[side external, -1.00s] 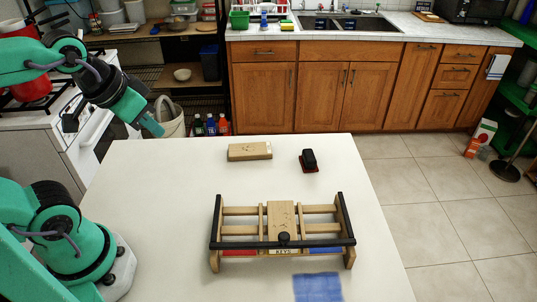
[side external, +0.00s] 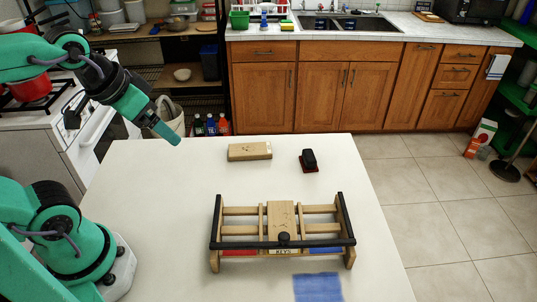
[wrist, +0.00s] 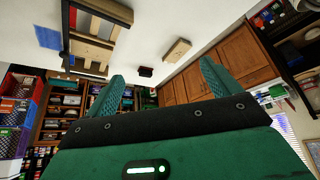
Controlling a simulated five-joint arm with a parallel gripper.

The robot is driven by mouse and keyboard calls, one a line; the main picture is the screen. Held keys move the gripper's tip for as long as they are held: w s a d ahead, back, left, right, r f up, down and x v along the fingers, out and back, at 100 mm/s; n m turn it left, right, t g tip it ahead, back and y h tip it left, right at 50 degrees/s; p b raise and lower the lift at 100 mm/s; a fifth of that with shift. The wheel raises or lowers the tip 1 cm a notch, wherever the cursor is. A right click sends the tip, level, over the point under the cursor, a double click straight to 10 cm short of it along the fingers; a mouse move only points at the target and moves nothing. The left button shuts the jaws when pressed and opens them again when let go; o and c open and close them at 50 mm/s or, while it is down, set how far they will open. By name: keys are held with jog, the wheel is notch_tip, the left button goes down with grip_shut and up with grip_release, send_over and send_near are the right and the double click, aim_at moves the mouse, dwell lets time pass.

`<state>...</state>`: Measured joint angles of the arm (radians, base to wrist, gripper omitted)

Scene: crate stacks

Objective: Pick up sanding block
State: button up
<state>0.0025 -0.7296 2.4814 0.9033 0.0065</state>
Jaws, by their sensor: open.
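A small black block with a dark red base, which looks like the sanding block (side external: 309,159), sits on the white table toward its far right. It also shows in the wrist view (wrist: 146,71), between the two fingers and beyond them. My gripper (side external: 173,138) is in the air above the table's far left edge, well left of the block and touching nothing. In the wrist view my gripper (wrist: 162,82) has its fingers spread wide with nothing between them.
A pale wooden block (side external: 249,151) lies left of the sanding block. A wooden rack with black rails (side external: 345,222) stands nearer the front, with a block marked KEYS in its middle. A blue patch (side external: 318,288) marks the table's front. The table's left middle is clear.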

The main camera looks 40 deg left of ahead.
jog(key=w+d+r+m+g, duration=0.2)
jog(key=w+r, duration=0.1)
jog(key=w, duration=0.8)
jog(key=m+g, duration=0.4)
jog(key=m, duration=0.2)
send_over(309, 155)
notch_tip(309, 155, down, 19)
jog(key=shift+s+f, duration=0.15)
jog(key=shift+f, duration=0.05)
jog(key=shift+d+f, duration=0.1)
jog(key=shift+f, duration=0.25)
jog(key=shift+f, duration=1.3)
jog(key=shift+f, duration=0.1)
